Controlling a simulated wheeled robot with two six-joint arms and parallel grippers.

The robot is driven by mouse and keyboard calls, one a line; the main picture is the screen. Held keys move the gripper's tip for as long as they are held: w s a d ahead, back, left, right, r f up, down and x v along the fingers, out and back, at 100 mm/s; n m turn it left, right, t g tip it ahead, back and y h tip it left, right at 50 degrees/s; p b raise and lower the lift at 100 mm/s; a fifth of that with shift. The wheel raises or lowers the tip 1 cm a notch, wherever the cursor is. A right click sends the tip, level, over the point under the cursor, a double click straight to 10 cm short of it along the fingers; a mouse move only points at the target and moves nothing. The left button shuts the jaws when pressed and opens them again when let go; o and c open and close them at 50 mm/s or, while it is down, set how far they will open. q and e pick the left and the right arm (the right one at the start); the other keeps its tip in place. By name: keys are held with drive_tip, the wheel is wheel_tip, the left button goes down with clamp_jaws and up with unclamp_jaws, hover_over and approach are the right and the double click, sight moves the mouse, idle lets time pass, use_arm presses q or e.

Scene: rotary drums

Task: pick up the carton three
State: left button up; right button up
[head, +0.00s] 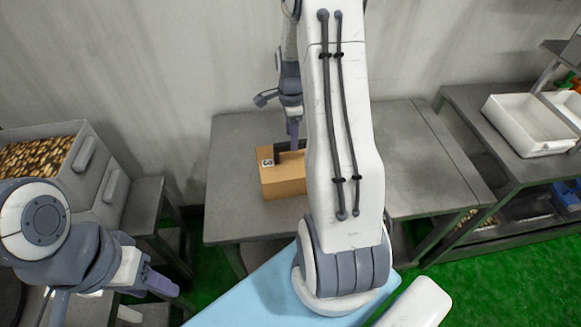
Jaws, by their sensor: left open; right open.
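The carton three (284,181) is a brown box with a white label marked 3 on its upper left. It sits on the grey metal table, and its right side is hidden behind my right arm. My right gripper (292,130) points down at the carton's top rear edge, partly hidden by my arm. It is open, and I cannot tell whether it touches the carton. My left gripper (161,283) is open and empty at the lower left, low and well apart from the carton.
The grey table (420,165) is bare right of my arm. A grey bin (96,172) of brown pieces stands at left. A white tray (527,128) and a blue bin (567,196) are on the right shelving. A wall stands close behind the table.

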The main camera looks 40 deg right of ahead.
sight(290, 162)
drive_tip(key=f, duration=0.1)
drive_tip(key=f+p, duration=0.1)
drive_tip(key=f, duration=0.1)
drive_tip(key=shift+s+a+f, duration=0.15)
drive_tip(key=shift+a+f, duration=0.15)
drive_tip(key=shift+f, duration=0.6)
clamp_jaws()
drive_tip(key=shift+r, duration=0.1)
idle(0.5)
